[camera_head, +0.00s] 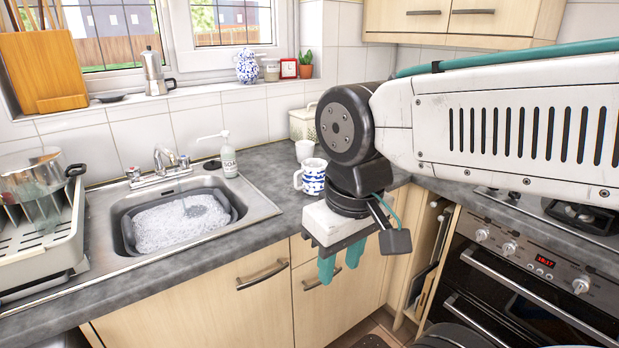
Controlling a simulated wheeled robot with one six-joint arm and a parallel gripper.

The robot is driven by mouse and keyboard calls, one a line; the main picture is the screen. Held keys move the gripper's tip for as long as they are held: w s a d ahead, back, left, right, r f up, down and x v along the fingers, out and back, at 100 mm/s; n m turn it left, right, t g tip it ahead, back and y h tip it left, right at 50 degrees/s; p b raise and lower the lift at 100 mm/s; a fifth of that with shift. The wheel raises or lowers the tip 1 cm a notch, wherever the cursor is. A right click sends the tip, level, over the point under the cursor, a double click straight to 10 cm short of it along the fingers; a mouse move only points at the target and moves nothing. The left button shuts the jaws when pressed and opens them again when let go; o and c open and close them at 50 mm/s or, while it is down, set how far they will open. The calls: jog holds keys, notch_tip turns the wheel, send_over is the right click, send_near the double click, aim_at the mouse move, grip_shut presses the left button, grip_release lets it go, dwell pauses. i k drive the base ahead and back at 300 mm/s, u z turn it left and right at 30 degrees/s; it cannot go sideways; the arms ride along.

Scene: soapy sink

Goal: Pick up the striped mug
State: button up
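A white mug with blue markings (313,178) stands upright on the grey counter, right of the sink, with its handle towards the left. The markings are too small to tell clearly as stripes. My arm's wrist is close beside the mug's right edge in the picture. My gripper (341,262) points down, in front of the cabinet doors and nearer to me than the mug. Its two teal fingers are apart, with nothing visible between them.
The sink (180,222) holds a grey basin of suds. A soap bottle (228,161) stands by the tap, and a plain white cup (304,150) is behind the mug. A dish rack (40,235) is at left, the oven (530,270) at right. Bare counter (265,200) lies left of the mug.

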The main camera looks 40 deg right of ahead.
aim_at(312, 169)
jog(key=z, duration=0.45)
jog(key=i, duration=0.9)
jog(key=z, duration=0.7)
